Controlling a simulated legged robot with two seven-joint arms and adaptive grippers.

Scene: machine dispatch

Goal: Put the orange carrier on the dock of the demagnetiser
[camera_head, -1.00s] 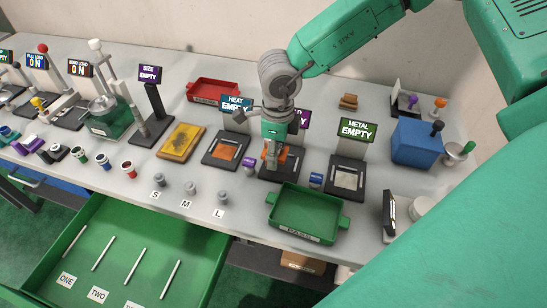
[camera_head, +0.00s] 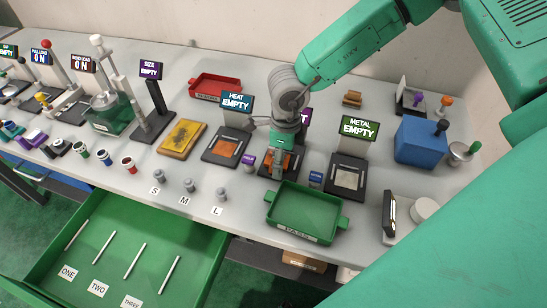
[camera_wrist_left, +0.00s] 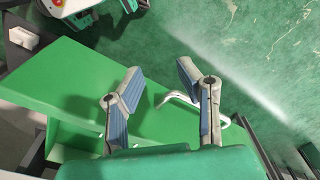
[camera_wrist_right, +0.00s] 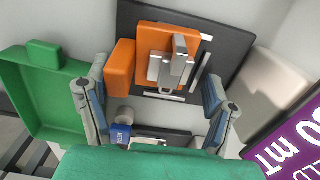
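The orange carrier (camera_wrist_right: 153,38) lies on the black dock (camera_wrist_right: 222,42) below the purple sign (camera_wrist_right: 296,134), whose visible text ends in "0 mT" in the right wrist view. A grey metal part sits on the carrier. In the head view the carrier is partly hidden by my right gripper (camera_head: 281,165). My right gripper (camera_wrist_right: 155,88) is open, with its fingers spread and apart from the carrier. Whether the carrier is fully seated cannot be told. My left gripper (camera_wrist_left: 158,71) is open and empty over a green surface, out of the head view.
The green tray (camera_head: 304,211) stands in front of the dock. The HEAT stand (camera_head: 227,146) is to its left and the METAL stand (camera_head: 347,178) to its right. Small purple (camera_head: 248,162) and blue (camera_head: 315,179) pieces stand close by. The green drawer (camera_head: 207,262) is open in front.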

